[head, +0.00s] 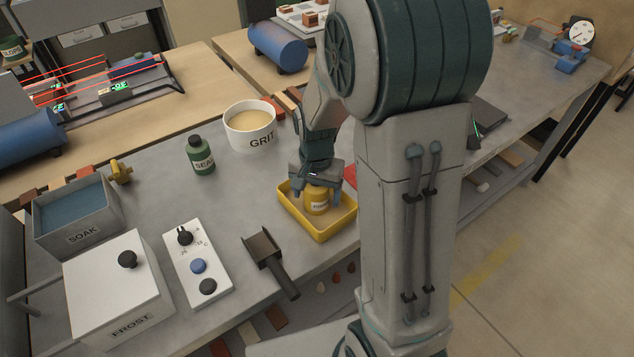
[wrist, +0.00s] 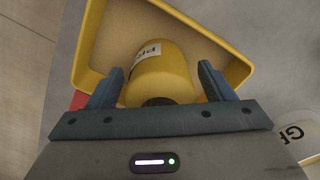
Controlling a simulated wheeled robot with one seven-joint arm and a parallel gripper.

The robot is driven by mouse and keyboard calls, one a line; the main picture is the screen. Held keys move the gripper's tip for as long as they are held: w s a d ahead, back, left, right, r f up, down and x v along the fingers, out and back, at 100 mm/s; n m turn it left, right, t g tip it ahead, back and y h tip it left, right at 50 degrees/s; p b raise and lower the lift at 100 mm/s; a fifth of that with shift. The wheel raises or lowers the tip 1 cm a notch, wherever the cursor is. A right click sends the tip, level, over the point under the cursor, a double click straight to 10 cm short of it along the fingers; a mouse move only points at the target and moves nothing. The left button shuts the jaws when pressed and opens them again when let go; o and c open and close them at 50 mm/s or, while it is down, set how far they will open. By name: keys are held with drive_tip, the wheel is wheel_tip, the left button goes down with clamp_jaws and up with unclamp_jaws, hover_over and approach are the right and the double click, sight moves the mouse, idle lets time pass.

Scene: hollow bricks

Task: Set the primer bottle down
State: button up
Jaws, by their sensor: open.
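The primer bottle (head: 316,201) is yellow with a white label and stands in the yellow tray (head: 340,224) on the grey bench. In the wrist view the bottle (wrist: 163,72) lies between my two fingers, its dark cap toward the palm. My gripper (head: 322,190) is open around the bottle, with a visible gap beside the finger on the right in the wrist view. The tray (wrist: 85,52) shows beyond the bottle there, its floor sandy in colour. In the head view my wrist hides the top of the bottle.
A white GRIT tub (head: 250,128) stands behind the tray and a green SEAL bottle (head: 201,156) to its left. A dark scoop-like tool (head: 270,262), a control box (head: 197,265), the FROST box (head: 115,285) and the SOAK bin (head: 80,222) stand further left.

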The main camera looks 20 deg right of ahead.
wheel_tip(320, 180, up, 12)
drive_tip(key=shift+r, duration=0.1)
drive_tip(key=shift+s+r, duration=0.2)
drive_tip(key=shift+s, duration=0.15)
drive_tip(key=s+r+n+t, duration=0.1)
drive_tip(key=s+n+t, duration=0.2)
drive_tip(key=s, duration=1)
drive_tip(key=n, duration=0.3)
drive_tip(key=shift+s+r+n, duration=0.25)
drive_tip(key=shift+r+n, duration=0.05)
